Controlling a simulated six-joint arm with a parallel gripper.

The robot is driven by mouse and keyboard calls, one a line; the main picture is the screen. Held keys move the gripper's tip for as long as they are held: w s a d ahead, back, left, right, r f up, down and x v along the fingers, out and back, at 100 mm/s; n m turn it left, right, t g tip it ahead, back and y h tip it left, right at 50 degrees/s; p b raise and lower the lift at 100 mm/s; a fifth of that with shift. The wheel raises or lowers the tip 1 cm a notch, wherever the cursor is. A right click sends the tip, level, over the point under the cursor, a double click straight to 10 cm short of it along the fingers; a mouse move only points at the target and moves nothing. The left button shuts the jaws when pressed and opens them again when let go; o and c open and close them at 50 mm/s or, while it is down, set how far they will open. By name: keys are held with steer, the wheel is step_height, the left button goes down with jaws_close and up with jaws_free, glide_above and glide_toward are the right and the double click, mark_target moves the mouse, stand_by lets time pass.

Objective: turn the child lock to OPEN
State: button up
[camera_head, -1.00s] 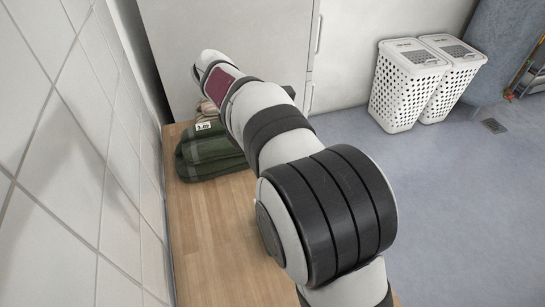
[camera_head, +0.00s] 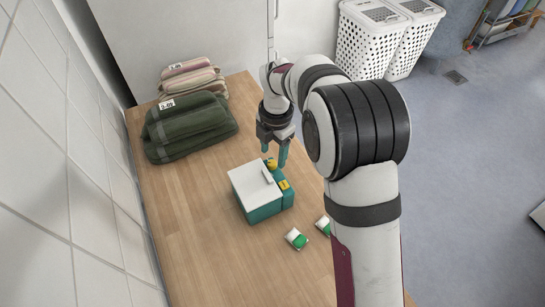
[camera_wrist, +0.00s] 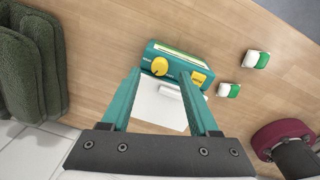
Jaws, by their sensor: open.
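A teal box (camera_head: 262,214) with a white lid (camera_head: 252,184) stands on the wooden top. The lid has a pale raised handle. A yellow round knob (camera_wrist: 159,67), which looks like the child lock, is on the box's teal front part, with a yellow label (camera_wrist: 198,78) beside it. The label's words and the knob's exact setting are too small to read. My gripper (camera_head: 274,157) is open and empty, pointing down just above the knob end of the box. In the wrist view its teal fingers (camera_wrist: 159,74) straddle the knob's position, apparently without touching it.
Two green-and-white pods (camera_head: 296,239) (camera_head: 323,225) lie right of the box. Folded green towels (camera_head: 188,126) and beige towels (camera_head: 192,80) are at the back left. A tiled wall (camera_head: 60,180) runs along the left. White baskets (camera_head: 365,42) stand on the floor. The wood left of the box is clear.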

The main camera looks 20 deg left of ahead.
mark_target(272, 162)
steer(key=shift+a+f, duration=0.1)
steer(key=shift+f, duration=1.45)
jaws_close()
